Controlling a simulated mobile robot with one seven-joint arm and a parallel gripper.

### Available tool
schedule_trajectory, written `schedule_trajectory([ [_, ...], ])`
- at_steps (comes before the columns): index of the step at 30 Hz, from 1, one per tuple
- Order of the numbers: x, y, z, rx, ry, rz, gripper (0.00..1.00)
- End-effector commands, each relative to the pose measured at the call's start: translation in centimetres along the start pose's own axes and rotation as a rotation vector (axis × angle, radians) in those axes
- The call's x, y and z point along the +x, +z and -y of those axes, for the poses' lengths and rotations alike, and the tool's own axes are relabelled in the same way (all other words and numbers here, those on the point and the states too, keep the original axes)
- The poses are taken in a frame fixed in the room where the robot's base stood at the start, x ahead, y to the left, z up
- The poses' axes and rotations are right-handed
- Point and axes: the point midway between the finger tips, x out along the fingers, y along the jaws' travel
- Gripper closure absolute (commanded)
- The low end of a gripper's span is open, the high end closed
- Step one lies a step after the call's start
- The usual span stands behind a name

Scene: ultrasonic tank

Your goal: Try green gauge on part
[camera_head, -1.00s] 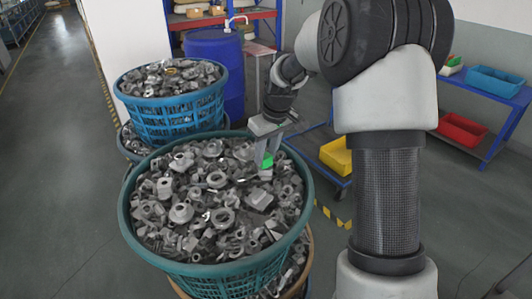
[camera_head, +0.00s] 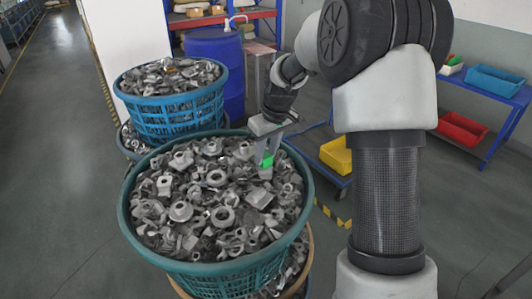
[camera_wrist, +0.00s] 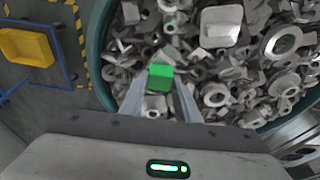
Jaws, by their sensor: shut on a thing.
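The green gauge (camera_head: 267,161) is a small bright green block. It also shows in the wrist view (camera_wrist: 160,77) between the fingertips. My gripper (camera_head: 265,157) is shut on it and points down over the right part of the near teal basket (camera_head: 128,222). This basket is heaped with grey metal parts (camera_head: 196,222); the parts also lie below the gauge in the wrist view (camera_wrist: 215,93). I cannot tell which part is meant, or whether the gauge touches one.
A blue basket (camera_head: 165,122) of similar parts stands behind, near a blue barrel (camera_head: 214,60). A yellow bin (camera_head: 337,156) sits on a low blue cart to the right. A blue table (camera_head: 500,110) holds a blue bin (camera_head: 495,80); a red bin (camera_head: 462,129) is on its lower shelf.

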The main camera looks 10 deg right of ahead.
Motion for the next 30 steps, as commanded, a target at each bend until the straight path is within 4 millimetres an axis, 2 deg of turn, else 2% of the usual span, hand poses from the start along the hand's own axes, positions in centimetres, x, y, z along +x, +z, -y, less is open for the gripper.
schedule_trajectory([
  [14,0.1,0.2,0.1,0.001,-0.003,0.006,0.94],
  [30,-2.1,-0.5,0.0,0.000,-0.001,0.001,0.94],
])
